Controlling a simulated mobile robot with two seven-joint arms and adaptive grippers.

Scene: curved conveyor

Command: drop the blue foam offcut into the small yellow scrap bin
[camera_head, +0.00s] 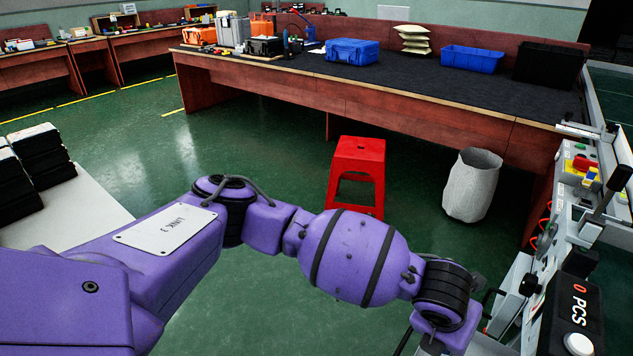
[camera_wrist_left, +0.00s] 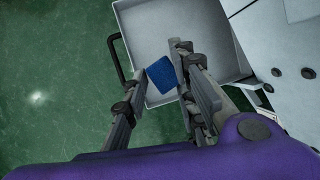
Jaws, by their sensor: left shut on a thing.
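The blue foam offcut (camera_wrist_left: 162,75) shows in the left wrist view as a small dark blue square piece. My left gripper (camera_wrist_left: 160,66) is shut on it, with a finger on either side. Below them in that view is a pale grey open tray or bin (camera_wrist_left: 222,68) with a dark handle on its left side; the height between is hard to tell. In the head view my left arm reaches to the lower right, and its gripper is hidden past the wrist. No small yellow scrap bin is recognizable in either view. My right gripper is out of view.
In the head view, a machine with a control panel (camera_head: 580,300) stands at the right edge. A red stool (camera_head: 358,160) and a grey waste bin (camera_head: 472,185) stand on the green floor. Behind is a long bench with a blue case (camera_head: 352,52) and a blue crate (camera_head: 472,59).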

